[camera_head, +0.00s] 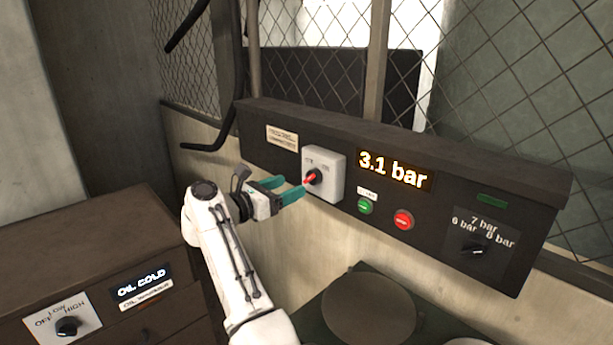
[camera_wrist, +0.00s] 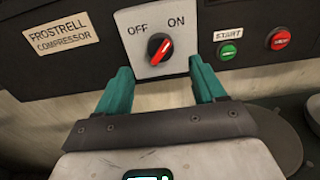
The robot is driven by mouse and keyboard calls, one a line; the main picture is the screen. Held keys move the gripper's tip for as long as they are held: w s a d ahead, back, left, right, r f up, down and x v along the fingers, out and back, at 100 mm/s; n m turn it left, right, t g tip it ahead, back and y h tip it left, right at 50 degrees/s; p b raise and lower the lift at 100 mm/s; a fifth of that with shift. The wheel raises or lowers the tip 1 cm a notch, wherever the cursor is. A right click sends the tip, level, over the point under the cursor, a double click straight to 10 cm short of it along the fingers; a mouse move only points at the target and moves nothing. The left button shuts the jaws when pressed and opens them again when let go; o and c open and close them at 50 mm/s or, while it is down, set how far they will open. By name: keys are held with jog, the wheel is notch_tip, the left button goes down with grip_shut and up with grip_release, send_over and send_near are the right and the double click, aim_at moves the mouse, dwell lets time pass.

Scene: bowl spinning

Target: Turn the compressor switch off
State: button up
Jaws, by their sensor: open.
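The compressor switch (camera_head: 313,177) is a red-and-black rotary knob on a light grey box (camera_head: 335,181) on the dark panel. In the wrist view the red knob (camera_wrist: 158,48) sits below the OFF and ON labels, and its red bar slants up to the right, toward ON. My gripper (camera_head: 285,187) has green fingers, open and empty, reaching toward the box from the left. In the wrist view my gripper (camera_wrist: 160,72) has one finger on each side below the knob. The knob is between the finger lines, apart from them.
Right of the switch are a lit 3.1 bar display (camera_head: 395,170), a green START button (camera_head: 365,206), a red button (camera_head: 403,220) and a pressure selector (camera_head: 474,250). An oil warmer cabinet (camera_head: 95,245) with its own knob stands at left. Wire mesh rises behind the panel.

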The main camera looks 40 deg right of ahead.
aim_at(307, 178)
jog(key=d+p, duration=0.1)
jog(key=d, duration=0.6)
jog(key=shift+w+d+p, duration=0.1)
jog(key=shift+p, duration=0.25)
jog(key=c, duration=1)
